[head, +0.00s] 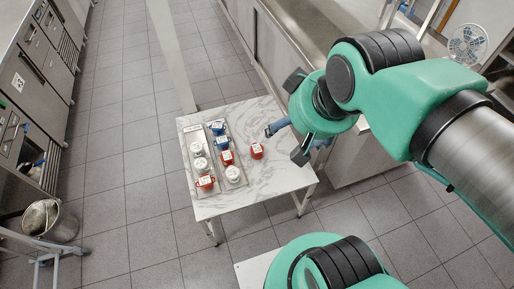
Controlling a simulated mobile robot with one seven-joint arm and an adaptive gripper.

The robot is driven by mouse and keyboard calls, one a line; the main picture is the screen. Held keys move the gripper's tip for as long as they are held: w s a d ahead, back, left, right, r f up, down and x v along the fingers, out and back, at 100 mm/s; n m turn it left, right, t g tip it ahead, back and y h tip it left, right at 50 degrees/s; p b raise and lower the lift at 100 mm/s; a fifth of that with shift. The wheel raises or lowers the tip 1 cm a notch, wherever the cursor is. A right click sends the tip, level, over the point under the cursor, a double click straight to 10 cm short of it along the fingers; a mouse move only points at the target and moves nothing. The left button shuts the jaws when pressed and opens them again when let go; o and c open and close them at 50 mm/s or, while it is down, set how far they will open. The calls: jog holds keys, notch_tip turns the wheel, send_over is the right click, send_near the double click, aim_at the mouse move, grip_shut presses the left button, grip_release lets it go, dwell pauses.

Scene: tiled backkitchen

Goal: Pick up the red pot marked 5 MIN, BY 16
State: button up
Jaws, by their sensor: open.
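Three red pots with white labels show in the head view; the print is too small to read, so I cannot tell which is marked 5 MIN, BY 16. One red pot (257,152) stands alone on the marble-topped table (267,190), right of the trays. A second red pot (227,158) is in the right tray (241,184). A third red pot (205,183) is at the near end of the left tray (187,166). My gripper (296,118) is open, its dark fingers spread apart, above the table's right side and apart from the pots.
Blue pots (222,142) and white pots (233,174) stand close beside the red ones in the trays. The table's near right part is bare. A counter (285,50) runs behind the table. A metal bucket (48,220) stands at the lower left; tiled floor lies between.

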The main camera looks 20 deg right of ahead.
jog(key=shift+o, duration=0.4)
dwell(0.4)
jog(key=w+f+m+g, duration=0.1)
jog(key=w+f+m, duration=0.15)
jog(key=w, duration=0.55)
jog(key=w+f+m, duration=0.1)
jog(key=w+m, duration=0.3)
jog(key=w, duration=0.4)
jog(key=w+d+f+m+g+y+p, duration=0.1)
jog(key=w+d+f+m+p, duration=0.1)
jog(key=w+f+m, duration=0.9)
jog(key=w+d+f+m, duration=0.1)
jog(key=w+f+m, duration=0.2)
jog(key=f, duration=1)
jog(key=w+d+f+m+g, duration=0.1)
jog(key=w+d+f+m, duration=0.1)
jog(key=f, duration=1.1)
jog(key=w+d+f+m+g+p, duration=0.1)
jog(key=w+f+m, duration=0.4)
jog(key=f, duration=0.8)
jog(key=shift+w+d, duration=0.15)
jog(key=shift+w, duration=0.15)
